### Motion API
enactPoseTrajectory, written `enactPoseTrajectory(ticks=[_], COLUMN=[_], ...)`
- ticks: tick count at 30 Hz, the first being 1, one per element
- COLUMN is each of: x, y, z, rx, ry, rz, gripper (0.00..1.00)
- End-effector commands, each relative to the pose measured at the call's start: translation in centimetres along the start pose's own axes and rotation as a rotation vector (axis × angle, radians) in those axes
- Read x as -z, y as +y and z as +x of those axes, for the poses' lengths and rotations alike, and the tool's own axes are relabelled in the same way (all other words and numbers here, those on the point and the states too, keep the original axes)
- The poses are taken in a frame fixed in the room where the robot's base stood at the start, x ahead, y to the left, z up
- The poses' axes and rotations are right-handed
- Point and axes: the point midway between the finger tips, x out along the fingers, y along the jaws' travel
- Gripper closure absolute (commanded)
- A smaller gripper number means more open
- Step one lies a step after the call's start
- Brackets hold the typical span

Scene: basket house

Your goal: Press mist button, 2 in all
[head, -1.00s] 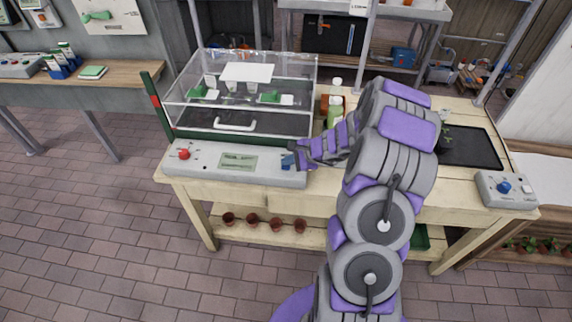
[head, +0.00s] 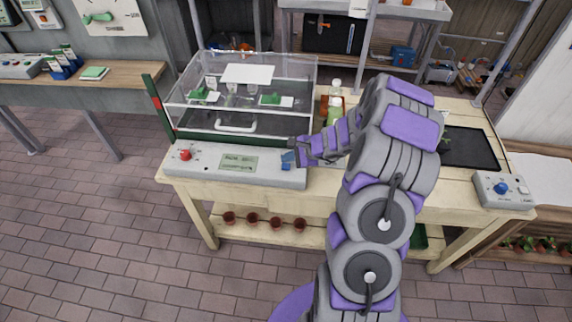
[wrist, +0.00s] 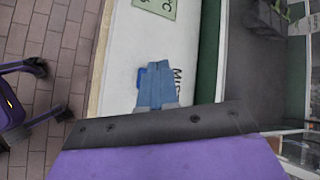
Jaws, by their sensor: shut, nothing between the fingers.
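The mist button (wrist: 140,77) is bright blue and sits on the pale control panel (head: 205,166) of the clear-lidded box. In the wrist view it shows beside my fingertips, partly hidden by them, with black lettering starting "MIS" next to it. My gripper (head: 289,158) points down at the right end of the panel. In the wrist view its blue-grey fingers (wrist: 156,80) are together with nothing between them. I cannot tell whether the fingertips touch the button.
A red knob (head: 185,155) and a green display (head: 238,162) are on the same panel. The clear box (head: 180,97) stands behind it. Bottles (head: 334,105) stand beside my arm. A grey control box with a blue knob (head: 501,188) is at the bench's right end.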

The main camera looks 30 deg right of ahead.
Motion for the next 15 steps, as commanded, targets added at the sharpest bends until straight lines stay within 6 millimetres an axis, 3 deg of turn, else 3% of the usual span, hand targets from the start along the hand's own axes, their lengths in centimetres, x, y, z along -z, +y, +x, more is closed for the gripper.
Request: enactPoseTrajectory(ticks=[15], x=[-2.3], y=[-2.3], z=[-3.1], rx=[0.000], ry=[0.000], rz=[0.000], gripper=[1.00])
